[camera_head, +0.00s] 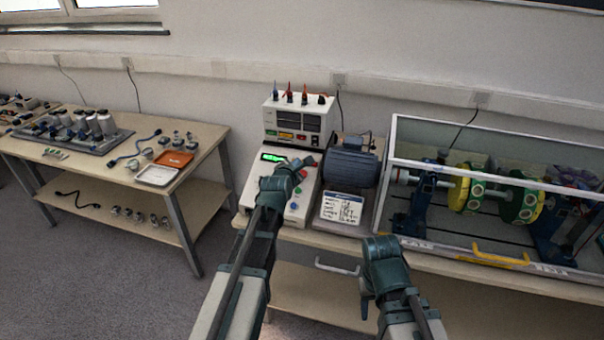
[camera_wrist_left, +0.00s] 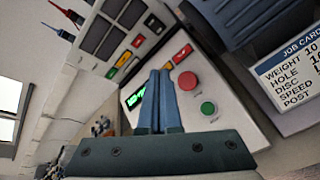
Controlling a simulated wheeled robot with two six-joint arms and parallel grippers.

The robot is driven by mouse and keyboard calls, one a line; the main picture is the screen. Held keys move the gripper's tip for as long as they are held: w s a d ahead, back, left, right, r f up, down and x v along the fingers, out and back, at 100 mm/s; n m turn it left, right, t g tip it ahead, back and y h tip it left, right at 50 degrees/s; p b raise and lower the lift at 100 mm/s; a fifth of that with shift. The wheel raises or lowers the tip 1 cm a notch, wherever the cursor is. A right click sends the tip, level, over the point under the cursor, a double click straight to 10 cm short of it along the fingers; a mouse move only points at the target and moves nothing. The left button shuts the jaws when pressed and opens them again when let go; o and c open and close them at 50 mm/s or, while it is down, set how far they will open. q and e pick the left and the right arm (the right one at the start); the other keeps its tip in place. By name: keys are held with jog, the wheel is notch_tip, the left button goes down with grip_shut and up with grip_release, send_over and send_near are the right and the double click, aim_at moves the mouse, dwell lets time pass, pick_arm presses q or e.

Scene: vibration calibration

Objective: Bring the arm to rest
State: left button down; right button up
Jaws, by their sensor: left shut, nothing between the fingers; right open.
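My left arm reaches over the sloped panel of a white control unit (camera_head: 253,187). The left gripper (camera_head: 306,161) is shut and empty, its blue-grey fingers together. In the left wrist view the gripper (camera_wrist_left: 158,76) points at the panel, beside a red button (camera_wrist_left: 187,81) and a green button (camera_wrist_left: 208,108), and partly covers a lit green display (camera_wrist_left: 135,97). I cannot tell whether the fingertips touch the panel. My right gripper (camera_head: 366,304) is low in front of the bench, open, its fingers mostly hidden by the wrist.
A dark motor (camera_head: 349,167) and a job card (camera_head: 341,208) stand right of the control unit. A clear-walled enclosure (camera_head: 440,245) with a yellow handle (camera_head: 500,254) holds a shaft with green-yellow discs (camera_head: 521,204). A side table (camera_head: 205,140) with parts stands left. Floor between is clear.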

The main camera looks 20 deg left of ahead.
pick_arm(q)
jog(key=s+d+f+m+g+h, duration=0.2)
jog(key=s+d+f+m+g, duration=0.75)
jog(key=s+d+m, duration=0.6)
jog(key=s+f+m+g+y, duration=0.1)
jog(key=s+f+m+g, duration=0.1)
jog(key=s+m, duration=0.6)
jog(key=s+d+f+m+g+y+p, duration=0.1)
jog(key=s+m+g+y, duration=0.1)
jog(key=s+m, duration=0.6)
jog(key=s+g, duration=0.1)
jog(key=s, duration=0.1)
jog(key=shift+s+d+f, duration=0.3)
jog(key=shift+s+f, duration=0.1)
